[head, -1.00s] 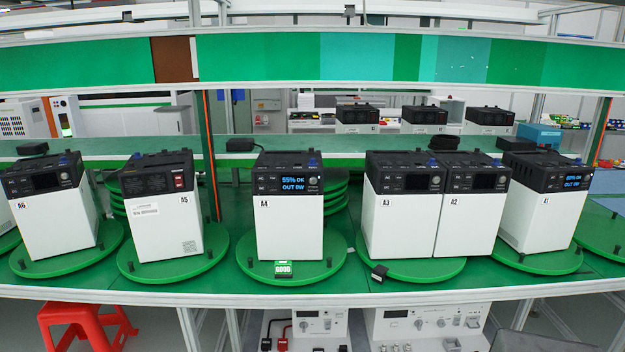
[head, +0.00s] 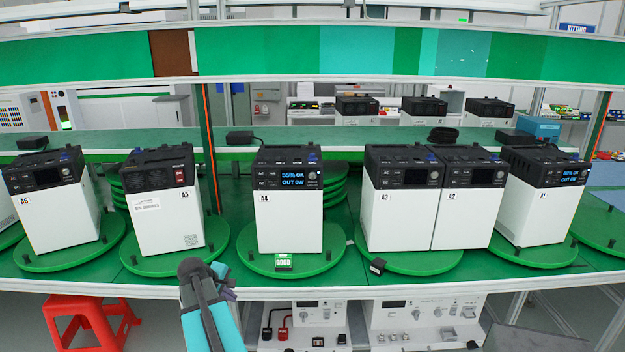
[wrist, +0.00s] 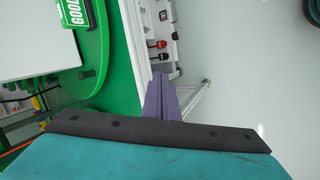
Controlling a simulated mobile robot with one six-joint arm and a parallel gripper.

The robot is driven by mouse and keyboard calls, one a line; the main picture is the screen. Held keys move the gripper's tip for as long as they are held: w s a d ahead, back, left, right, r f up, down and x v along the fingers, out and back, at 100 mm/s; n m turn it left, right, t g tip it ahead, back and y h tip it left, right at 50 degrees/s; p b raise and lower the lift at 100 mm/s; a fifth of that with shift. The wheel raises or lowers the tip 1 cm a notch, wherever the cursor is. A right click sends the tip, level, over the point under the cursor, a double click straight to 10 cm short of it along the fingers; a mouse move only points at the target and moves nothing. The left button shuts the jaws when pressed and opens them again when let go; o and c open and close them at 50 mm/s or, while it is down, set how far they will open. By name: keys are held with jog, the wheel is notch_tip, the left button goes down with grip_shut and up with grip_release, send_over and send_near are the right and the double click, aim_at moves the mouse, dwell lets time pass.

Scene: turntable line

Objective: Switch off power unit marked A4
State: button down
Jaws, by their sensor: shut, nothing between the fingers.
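The power unit marked A4 (head: 290,222) stands upright on a green turntable (head: 325,262) near the middle of the head view. Its dark front panel faces me, with a lit display (head: 293,178) reading "55% OK" and "OUT 0W". A small green "GOOD" tag (head: 284,262) lies on the turntable in front of it; the tag also shows in the wrist view (wrist: 72,12). My gripper (head: 226,285) is in front of the bench edge, below and left of A4, touching nothing. In the wrist view its purple fingers (wrist: 160,95) are together and empty.
Units A6 (head: 58,215), A5 (head: 168,222), A3 (head: 400,215), A2 (head: 462,218) and A1 (head: 535,210) stand on neighbouring turntables. A shelf rail (head: 300,82) spans above the bench. A red stool (head: 90,315) is below left.

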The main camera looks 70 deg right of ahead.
jog(key=s+d+r+h, duration=0.1)
jog(key=s+d+r, duration=0.5)
jog(key=r, duration=0.4)
jog(key=s+d+r+g+h+p, duration=0.1)
jog(key=s+d+r+h, duration=0.1)
jog(key=s+d+r, duration=0.5)
jog(key=s+d+r+m+g+h+p, duration=0.1)
jog(key=s+d+r, duration=0.6)
jog(key=r, duration=0.8)
jog(key=shift+d+h, duration=0.5)
jog(key=shift+d, duration=0.1)
jog(key=shift+d, duration=0.1)
send_near(317, 180)
jog(key=shift+s+f, duration=0.9)
jog(key=shift+f, duration=0.4)
jog(key=shift+w+d+b, duration=0.2)
jog(key=shift+d, duration=0.45)
jog(key=shift+w+d+b, duration=0.15)
jog(key=shift+w+d, duration=0.05)
jog(key=shift+d, duration=0.45)
jog(key=shift+w+d, duration=0.2)
jog(key=shift+d, duration=0.55)
jog(key=shift+a, duration=0.1)
jog(key=shift+s+a+p, duration=0.25)
jog(key=shift+a+p, duration=0.1)
jog(key=shift+a, duration=0.3)
